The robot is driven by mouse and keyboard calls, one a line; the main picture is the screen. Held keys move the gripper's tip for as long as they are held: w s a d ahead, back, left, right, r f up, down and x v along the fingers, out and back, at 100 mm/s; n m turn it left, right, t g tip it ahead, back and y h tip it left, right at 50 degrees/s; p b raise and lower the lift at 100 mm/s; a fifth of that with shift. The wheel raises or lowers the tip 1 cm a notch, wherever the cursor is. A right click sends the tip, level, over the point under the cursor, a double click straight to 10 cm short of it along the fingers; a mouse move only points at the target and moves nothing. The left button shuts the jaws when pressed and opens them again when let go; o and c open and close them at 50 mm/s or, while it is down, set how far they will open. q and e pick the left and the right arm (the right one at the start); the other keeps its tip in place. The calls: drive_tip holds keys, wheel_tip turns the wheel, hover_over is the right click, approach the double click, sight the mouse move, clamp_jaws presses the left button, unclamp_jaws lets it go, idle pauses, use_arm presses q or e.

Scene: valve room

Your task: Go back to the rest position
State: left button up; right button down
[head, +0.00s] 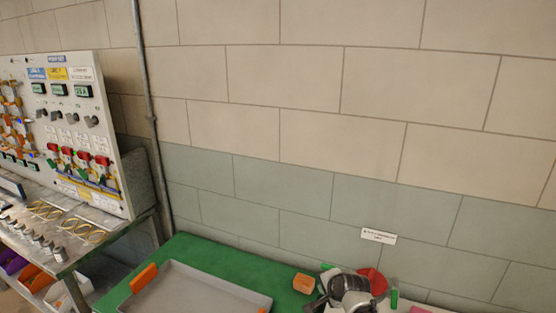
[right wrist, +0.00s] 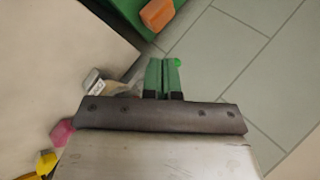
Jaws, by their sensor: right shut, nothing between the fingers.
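My right gripper (head: 327,275) is low in the head view, partly cut off by the bottom edge, above the green table. In the right wrist view its two green fingers (right wrist: 163,76) are together with nothing between them. My left gripper is in neither view.
A grey tray (head: 181,279) with orange handles lies on the green table (head: 205,248). An orange block (head: 303,283) is near my right gripper, and a red round thing (head: 374,281) is close behind it. A tiled wall rises behind.

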drive_tip(key=s+d+f+n+g+h, duration=0.15)
drive_tip(key=s+n, duration=0.25)
drive_tip(key=s, duration=0.6)
drive_tip(key=s+d+f+n+g, duration=0.1)
drive_tip(key=s+d+f+n, duration=0.15)
drive_tip(key=s, duration=0.75)
drive_tip(key=s+d+r+n+g+h, duration=0.1)
drive_tip(key=s+r+n, duration=0.3)
drive_tip(key=s, duration=0.9)
drive_tip(key=s+r+n+g, duration=0.2)
drive_tip(key=s+r+n, duration=0.25)
drive_tip(key=s, duration=0.85)
wheel_tip(320, 180, down, 29)
drive_tip(key=b, duration=0.4)
drive_tip(key=s+d+f+g+b, duration=0.2)
drive_tip(key=s+f, duration=1.4)
drive_tip(key=f, duration=0.2)
drive_tip(key=shift+s+d+f, duration=0.25)
drive_tip(key=shift+d+f, duration=0.15)
